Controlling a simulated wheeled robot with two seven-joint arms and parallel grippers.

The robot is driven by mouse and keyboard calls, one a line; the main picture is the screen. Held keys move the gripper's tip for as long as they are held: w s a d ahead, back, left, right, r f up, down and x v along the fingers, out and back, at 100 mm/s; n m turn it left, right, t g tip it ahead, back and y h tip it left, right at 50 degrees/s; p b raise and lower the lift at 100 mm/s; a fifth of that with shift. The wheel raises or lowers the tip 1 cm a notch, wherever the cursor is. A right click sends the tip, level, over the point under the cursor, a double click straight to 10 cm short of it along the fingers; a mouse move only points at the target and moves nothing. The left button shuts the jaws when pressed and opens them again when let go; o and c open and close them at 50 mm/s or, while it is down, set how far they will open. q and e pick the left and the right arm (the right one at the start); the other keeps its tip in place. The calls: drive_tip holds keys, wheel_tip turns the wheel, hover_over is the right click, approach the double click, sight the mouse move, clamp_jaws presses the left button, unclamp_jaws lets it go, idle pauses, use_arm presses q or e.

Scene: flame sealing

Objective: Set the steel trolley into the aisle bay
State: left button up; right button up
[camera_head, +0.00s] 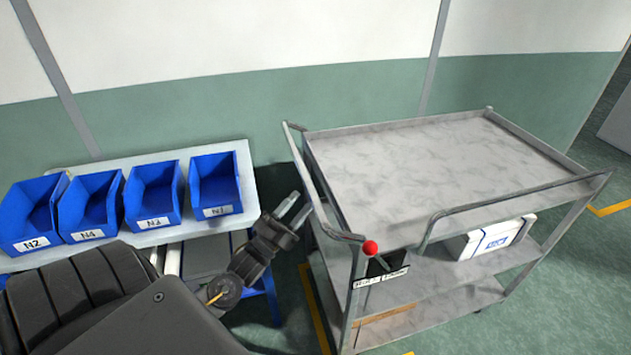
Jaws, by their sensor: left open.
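The steel trolley (420,165) stands at the right of the head view, with an empty top shelf and lower shelves below. Its push handle (322,190) is a bent steel bar on its left end, with a red ball (370,247) near the front corner. My left gripper (297,208) is open, with its fingers just left of the handle bar; I cannot tell whether they touch it. The aisle bay may be the area marked by yellow floor lines (316,308), partly hidden under the trolley. My right gripper is not in view.
Several blue bins (153,195) with number labels stand on a light table (247,180) at the left. A white box (492,238) sits on the trolley's middle shelf. A wall (260,105) runs behind. Green floor (590,270) is open at the right, with another yellow line (610,208).

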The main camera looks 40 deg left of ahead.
sight(313, 186)
use_arm(q)
drive_tip(key=p+x, duration=0.1)
drive_tip(key=x, duration=0.5)
drive_tip(key=shift+r+p, duration=0.1)
drive_tip(key=shift+p, duration=0.3)
drive_tip(key=shift+w+d+r, duration=0.15)
drive_tip(key=shift+w+r, duration=0.1)
drive_tip(key=shift+w, duration=0.4)
drive_tip(key=shift+c, duration=0.2)
clamp_jaws()
